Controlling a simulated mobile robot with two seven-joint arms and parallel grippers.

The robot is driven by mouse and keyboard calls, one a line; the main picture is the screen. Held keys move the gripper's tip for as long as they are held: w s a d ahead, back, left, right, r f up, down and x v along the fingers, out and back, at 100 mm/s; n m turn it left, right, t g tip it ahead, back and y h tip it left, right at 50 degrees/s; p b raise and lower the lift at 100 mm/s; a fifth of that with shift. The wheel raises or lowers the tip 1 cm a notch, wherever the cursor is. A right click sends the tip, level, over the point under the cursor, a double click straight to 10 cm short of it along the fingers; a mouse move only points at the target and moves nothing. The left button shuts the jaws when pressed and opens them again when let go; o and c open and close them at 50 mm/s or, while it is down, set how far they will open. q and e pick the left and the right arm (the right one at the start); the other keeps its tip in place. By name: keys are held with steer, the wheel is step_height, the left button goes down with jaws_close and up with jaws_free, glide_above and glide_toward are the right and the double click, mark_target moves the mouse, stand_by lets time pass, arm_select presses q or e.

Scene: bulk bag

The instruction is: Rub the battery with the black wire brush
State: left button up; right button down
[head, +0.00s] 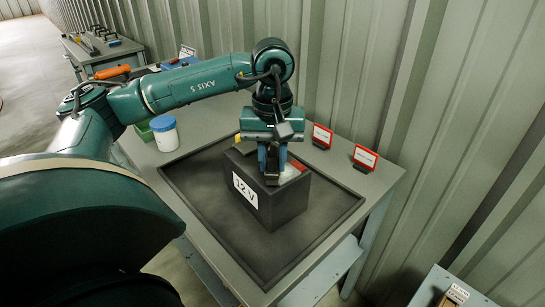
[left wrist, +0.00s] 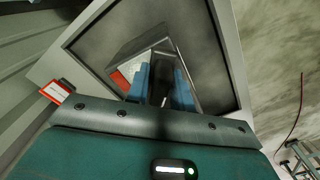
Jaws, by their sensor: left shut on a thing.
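The battery (head: 262,212) is a dark grey box with a white "12 V" label. It stands upright in a dark tray (head: 214,228) on the grey table. Red and yellow marks show at its top edges. My left gripper (head: 272,174) points down at the battery's top, its blue fingers shut on a dark thing that I take to be the black wire brush. In the left wrist view this brush (left wrist: 162,82) shows as a dark shape between the fingers. Its bristles are hidden, so I cannot tell whether they touch the battery. My right gripper is not in view.
A white tub with a blue lid (head: 163,132) and a green thing stand left of the tray. An orange-handled tool (head: 112,72) lies further back. Two red-framed cards (head: 322,136) (head: 365,158) stand by the corrugated wall. The tray's front is clear.

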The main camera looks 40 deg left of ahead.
mark_target(295, 169)
arm_select(q)
steer(key=shift+f, duration=0.25)
steer(key=shift+w, duration=0.1)
steer(key=shift+w+d, duration=0.2)
steer(key=shift+w, duration=0.85)
steer(key=shift+w+d, duration=0.15)
steer(key=shift+w, duration=0.9)
steer(key=shift+w+d, duration=0.2)
steer(key=shift+w, duration=0.85)
